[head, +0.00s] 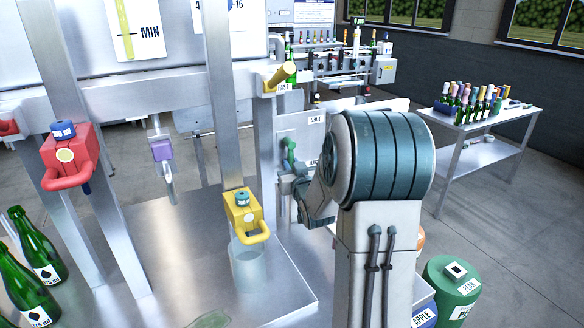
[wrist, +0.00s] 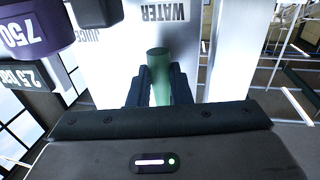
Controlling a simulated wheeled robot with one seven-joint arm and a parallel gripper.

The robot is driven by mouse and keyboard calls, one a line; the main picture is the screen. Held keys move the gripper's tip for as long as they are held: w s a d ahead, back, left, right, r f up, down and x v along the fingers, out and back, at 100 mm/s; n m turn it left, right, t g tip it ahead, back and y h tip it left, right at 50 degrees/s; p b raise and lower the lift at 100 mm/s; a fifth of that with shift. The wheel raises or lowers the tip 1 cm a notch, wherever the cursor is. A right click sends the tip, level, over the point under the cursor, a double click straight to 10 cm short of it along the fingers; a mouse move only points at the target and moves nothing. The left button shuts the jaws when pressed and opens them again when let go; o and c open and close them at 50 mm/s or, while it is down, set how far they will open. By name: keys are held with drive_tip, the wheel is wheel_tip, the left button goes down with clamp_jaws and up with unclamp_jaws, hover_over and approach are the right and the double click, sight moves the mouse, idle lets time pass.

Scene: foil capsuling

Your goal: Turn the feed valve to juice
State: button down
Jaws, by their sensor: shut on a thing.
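The green feed valve handle (head: 289,149) sits on a pale metal panel (head: 303,133) right of the steel frame. In the wrist view the handle (wrist: 158,62) stands between my gripper's two dark fingers (wrist: 159,92). My gripper is shut on the handle. In the head view my gripper (head: 289,172) is at the handle's lower part, partly hidden by my arm. The wrist view shows the WATER label (wrist: 165,13) and the JUICE label (wrist: 88,36) upside down on the panel. I cannot tell which label the handle points to.
A yellow valve (head: 242,207) with a clear cylinder below stands left of my gripper. Frame posts are close by.

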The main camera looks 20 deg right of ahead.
drive_tip(key=shift+d+f+b, duration=0.1)
drive_tip(key=shift+f+b, duration=0.05)
drive_tip(key=shift+b, duration=0.25)
drive_tip(key=shift+d+n+b, duration=0.25)
drive_tip(key=shift+n+b, duration=0.35)
drive_tip(key=shift+b, duration=0.5)
drive_tip(key=shift+r, duration=0.2)
drive_tip(key=c, duration=1.3)
unclamp_jaws()
drive_tip(key=shift+s, duration=0.1)
drive_tip(key=s+b, duration=0.1)
drive_tip(key=s, duration=0.3)
drive_tip(key=s+a+b, duration=0.1)
drive_tip(key=s, duration=0.4)
drive_tip(key=s+a+b, duration=0.1)
drive_tip(key=s, duration=0.3)
drive_tip(key=shift+s+a+f, duration=0.1)
drive_tip(key=shift+s+f, duration=0.1)
drive_tip(key=shift+s, duration=0.05)
drive_tip(key=shift+c, duration=0.4)
